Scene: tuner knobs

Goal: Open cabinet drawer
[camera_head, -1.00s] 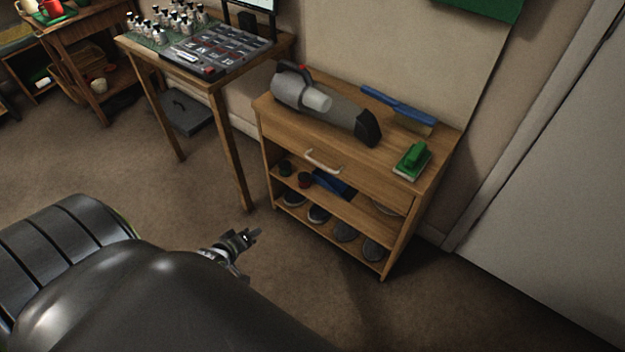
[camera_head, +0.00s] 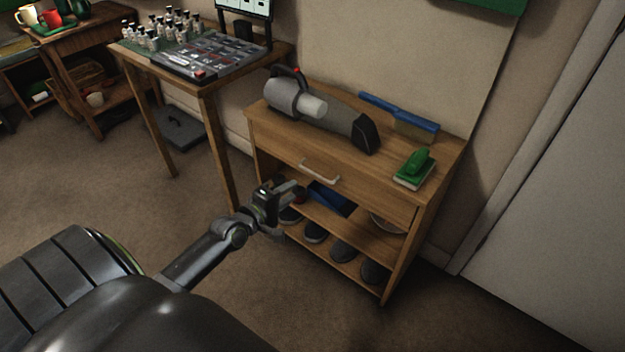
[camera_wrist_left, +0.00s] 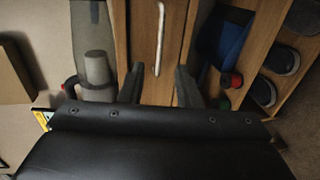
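A wooden cabinet (camera_head: 432,200) stands against the wall, with one drawer (camera_head: 350,182) under its top and open shelves below. The drawer looks shut and has a pale bar handle (camera_head: 321,176). My left gripper (camera_head: 290,190) is in front of the cabinet, left of the handle and a little lower in the head view. In the left wrist view, the two fingers of the left gripper (camera_wrist_left: 159,85) are spread apart with nothing between them. The handle (camera_wrist_left: 160,40) shows ahead of the gap, apart from the fingers. My right gripper is not in view.
On the cabinet top lie a handheld vacuum (camera_head: 320,112), a blue brush (camera_head: 400,112) and a green scrubber (camera_head: 414,168). Shoes (camera_head: 343,250) and a blue item (camera_head: 330,197) are on the shelves. A table (camera_head: 205,86) with bottles stands left; carpet is free in front.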

